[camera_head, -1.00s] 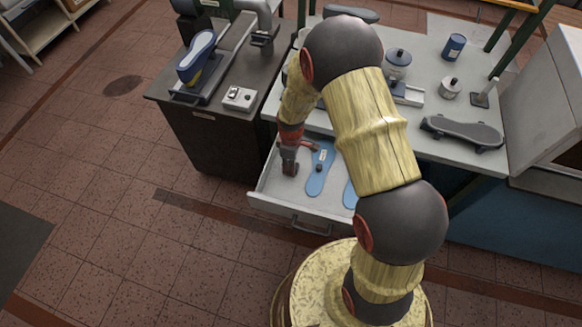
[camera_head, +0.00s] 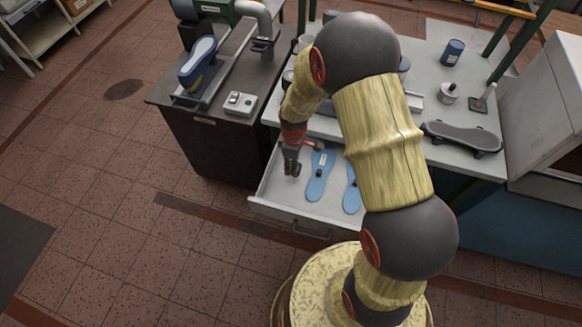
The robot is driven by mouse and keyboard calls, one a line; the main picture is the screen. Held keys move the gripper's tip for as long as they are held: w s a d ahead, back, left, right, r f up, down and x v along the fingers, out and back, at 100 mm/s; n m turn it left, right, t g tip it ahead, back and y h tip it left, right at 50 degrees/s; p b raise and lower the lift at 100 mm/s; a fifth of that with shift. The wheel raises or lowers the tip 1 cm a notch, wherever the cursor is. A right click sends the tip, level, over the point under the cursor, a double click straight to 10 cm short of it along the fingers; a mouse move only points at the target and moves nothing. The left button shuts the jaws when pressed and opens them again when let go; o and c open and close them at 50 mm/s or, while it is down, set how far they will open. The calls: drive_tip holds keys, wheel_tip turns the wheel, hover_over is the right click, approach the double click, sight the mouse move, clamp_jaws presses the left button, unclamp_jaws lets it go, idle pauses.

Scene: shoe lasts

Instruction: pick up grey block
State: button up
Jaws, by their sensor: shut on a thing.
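My gripper (camera_head: 292,168) points down over the left part of the open drawer (camera_head: 275,205). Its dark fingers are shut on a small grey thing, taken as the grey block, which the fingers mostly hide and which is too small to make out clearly. Whether it is clear of the drawer floor I cannot tell.
Two blue shoe-sole shapes (camera_head: 319,178) lie in the drawer to the right of my gripper, and a red-handled tool (camera_head: 313,145) lies behind. The grey table above holds a skateboard-like item (camera_head: 461,136) and a blue can (camera_head: 453,50). A dark bench (camera_head: 205,130) stands at left.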

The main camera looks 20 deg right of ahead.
drive_tip(key=s+d+r+p, duration=0.2)
drive_tip(key=s+d+r, duration=0.3)
drive_tip(key=s+r, duration=0.3)
drive_tip(key=shift+s+r+p, duration=0.3)
drive_tip(key=shift+s+p, duration=0.05)
drive_tip(key=shift+s, duration=1.6)
drive_tip(key=shift+d, duration=0.1)
drive_tip(key=o, duration=0.7)
drive_tip(key=shift+c, duration=0.2)
drive_tip(key=c, duration=0.5)
drive_tip(key=shift+s, duration=0.1)
